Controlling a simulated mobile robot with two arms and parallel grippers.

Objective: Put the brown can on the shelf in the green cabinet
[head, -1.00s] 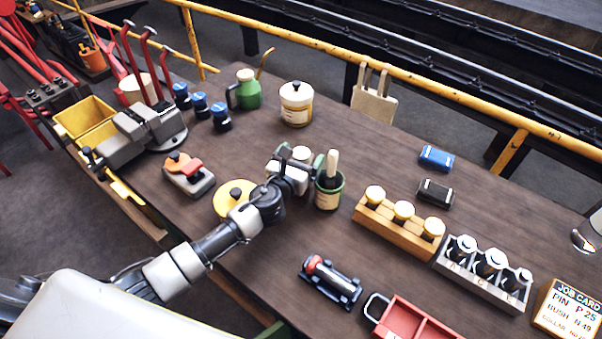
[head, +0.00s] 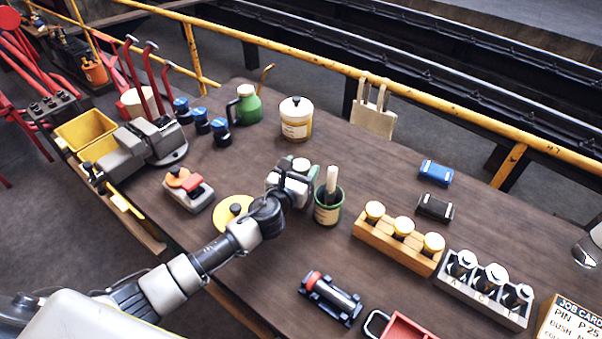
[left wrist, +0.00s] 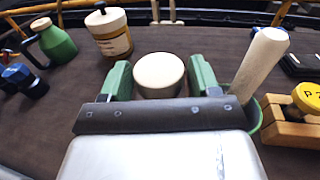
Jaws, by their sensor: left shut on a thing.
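My left gripper (left wrist: 160,80) is shut on a round thing with a cream top (left wrist: 159,74), which sits between its green fingers in the left wrist view. Its sides are hidden by the gripper, so I cannot tell its body colour. In the head view my left gripper (head: 289,184) is over the middle of the brown workbench (head: 395,275), and only the pale top (head: 301,164) of the held thing shows. I cannot tell whether it touches the bench. I cannot make out the green cabinet or its shelf. My right gripper is not in view.
A green pot with a wooden-handled tool (head: 328,206) stands close to the right of the gripper. A cream jar (head: 296,120) and green oil can (head: 245,106) stand behind. A yellow disc (head: 233,213) lies left. A wooden rack (head: 397,242) is at right.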

